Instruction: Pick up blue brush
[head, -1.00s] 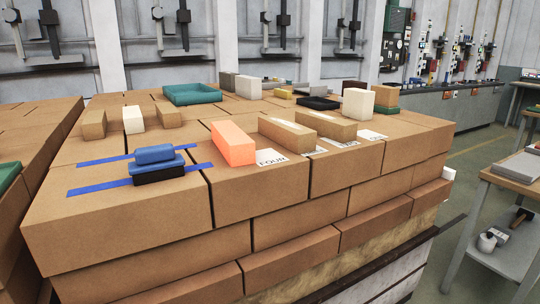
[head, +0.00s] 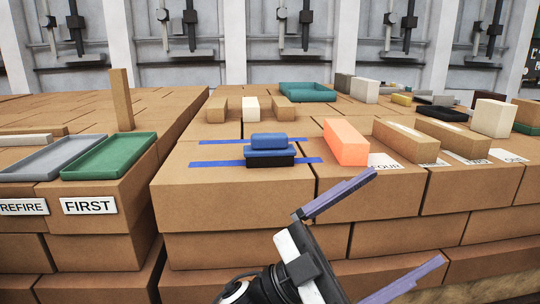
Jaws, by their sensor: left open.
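The blue brush (head: 269,141) has a blue top over a black lower part (head: 270,161). It lies on the brick stack between two blue tape strips (head: 219,163). My left gripper (head: 390,228) is in front of the stack, below and to the right of the brush. Its two purple-grey fingers are spread wide with nothing between them. My right gripper is not in view.
An orange brick (head: 345,142) stands right of the brush, beside a card reading FOUR (head: 384,161). Tan bricks (head: 406,140) lie further right. A green tray (head: 110,157) and a grey tray (head: 45,160) sit on the left stack. A gap separates the stacks.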

